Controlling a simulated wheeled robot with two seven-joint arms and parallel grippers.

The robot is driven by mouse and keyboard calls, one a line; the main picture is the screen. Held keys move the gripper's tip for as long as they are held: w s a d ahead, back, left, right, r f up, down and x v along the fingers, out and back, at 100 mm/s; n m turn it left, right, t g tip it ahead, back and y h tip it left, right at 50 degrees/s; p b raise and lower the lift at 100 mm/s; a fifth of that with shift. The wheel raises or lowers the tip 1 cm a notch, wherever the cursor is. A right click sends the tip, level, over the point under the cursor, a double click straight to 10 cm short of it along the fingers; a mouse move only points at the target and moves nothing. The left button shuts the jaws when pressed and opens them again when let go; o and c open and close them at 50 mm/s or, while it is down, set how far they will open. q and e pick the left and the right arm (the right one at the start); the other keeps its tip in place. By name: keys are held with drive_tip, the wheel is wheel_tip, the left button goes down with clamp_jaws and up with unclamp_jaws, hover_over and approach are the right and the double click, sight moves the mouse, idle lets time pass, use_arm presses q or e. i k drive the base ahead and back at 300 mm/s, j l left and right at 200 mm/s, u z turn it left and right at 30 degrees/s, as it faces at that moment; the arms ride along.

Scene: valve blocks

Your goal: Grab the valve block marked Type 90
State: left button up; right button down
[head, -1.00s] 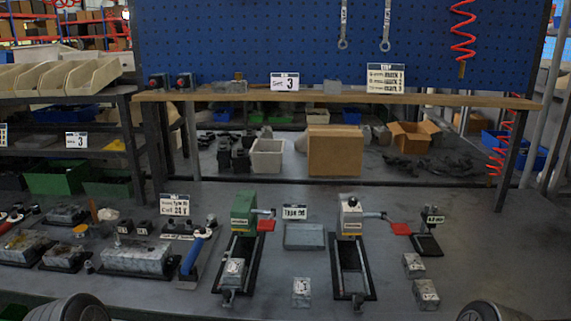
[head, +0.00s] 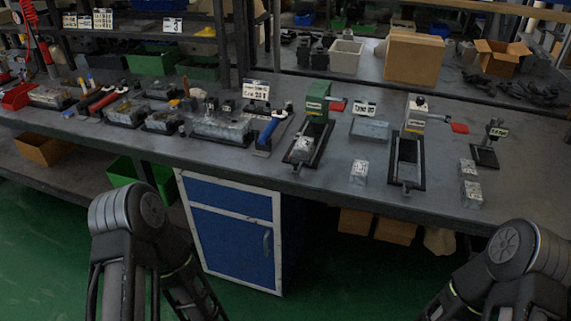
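Small grey metal blocks with printed labels stand on the workbench. One block (head: 303,148) sits in the black frame of the green-topped fixture (head: 317,101). One block (head: 359,172) stands alone between the two fixtures. Two more, an upper block (head: 467,169) and a lower block (head: 472,194), stand at the right near the front edge. Their markings are too small to read surely. A sign that seems to read Type 90 (head: 364,108) stands behind a shallow grey tray (head: 370,130). My two arms show at the bottom left and bottom right, below and in front of the bench; neither gripper shows.
The white-topped fixture (head: 415,111) has an empty-looking black frame. A blue-handled tool (head: 270,129) and several larger metal blocks lie to the left. A blue cabinet (head: 232,230) stands under the bench (head: 330,190). Green floor (head: 60,240) is clear at the left.

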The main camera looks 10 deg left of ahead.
sight(302, 149)
drive_tip(key=k+u, duration=0.15)
drive_tip(key=k, duration=0.15)
drive_tip(key=j+z, duration=0.1)
drive_tip(key=z, duration=0.3)
drive_tip(key=i+j+z, duration=0.1)
drive_tip(key=z, duration=0.35)
drive_tip(key=j+z, duration=0.2)
drive_tip(key=z, duration=0.2)
drive_tip(key=j+z, duration=0.15)
drive_tip(key=z, duration=0.3)
drive_tip(key=j+z, duration=0.2)
drive_tip(key=j, duration=0.45)
drive_tip(key=k+j+z, duration=0.2)
drive_tip(key=j, duration=0.4)
drive_tip(key=j+z, duration=0.25)
drive_tip(key=j, duration=0.4)
